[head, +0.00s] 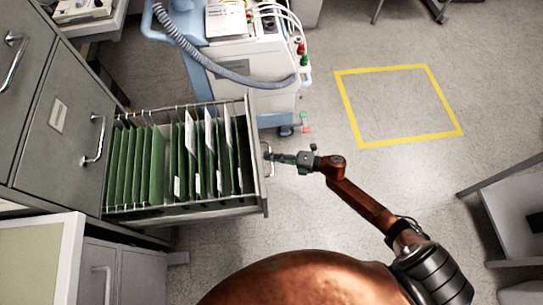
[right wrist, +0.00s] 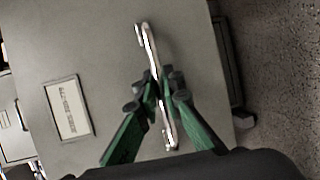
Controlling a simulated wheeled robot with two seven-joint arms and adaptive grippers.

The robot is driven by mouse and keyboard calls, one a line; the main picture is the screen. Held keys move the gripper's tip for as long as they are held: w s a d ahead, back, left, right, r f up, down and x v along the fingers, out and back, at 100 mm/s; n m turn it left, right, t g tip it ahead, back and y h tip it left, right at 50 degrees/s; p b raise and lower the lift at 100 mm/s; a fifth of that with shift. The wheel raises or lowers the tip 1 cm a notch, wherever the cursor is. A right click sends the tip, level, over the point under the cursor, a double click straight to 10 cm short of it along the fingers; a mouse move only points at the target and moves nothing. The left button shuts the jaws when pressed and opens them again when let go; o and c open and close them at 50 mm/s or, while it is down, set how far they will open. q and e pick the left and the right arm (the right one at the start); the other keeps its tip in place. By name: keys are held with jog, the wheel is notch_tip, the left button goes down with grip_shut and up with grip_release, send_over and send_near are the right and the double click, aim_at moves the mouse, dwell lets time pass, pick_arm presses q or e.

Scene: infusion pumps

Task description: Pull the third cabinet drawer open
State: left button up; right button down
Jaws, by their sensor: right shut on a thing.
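The grey filing cabinet (head: 65,125) stands at the left of the head view. One of its drawers (head: 222,208) is pulled well out and shows green hanging folders (head: 150,165) inside. My right gripper (head: 274,157) is at the drawer's front. In the right wrist view, my right gripper (right wrist: 162,88) is shut on the metal drawer handle (right wrist: 150,45), its green fingers on either side of the bar. The drawer front (right wrist: 95,40) carries a label plate (right wrist: 69,107). My left gripper is not in view.
A medical cart (head: 255,60) with a grey hose stands just behind the open drawer. A low cabinet (head: 125,270) is at the lower left. Floor with a yellow taped square (head: 395,70) is clear to the right. A grey piece of furniture (head: 510,215) stands at the right edge.

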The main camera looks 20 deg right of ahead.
jog(key=c, duration=2)
grip_release()
jog(key=shift+s+f, duration=0.1)
jog(key=shift+c, duration=0.2)
jog(key=shift+d, duration=0.1)
jog(key=v, duration=1.2)
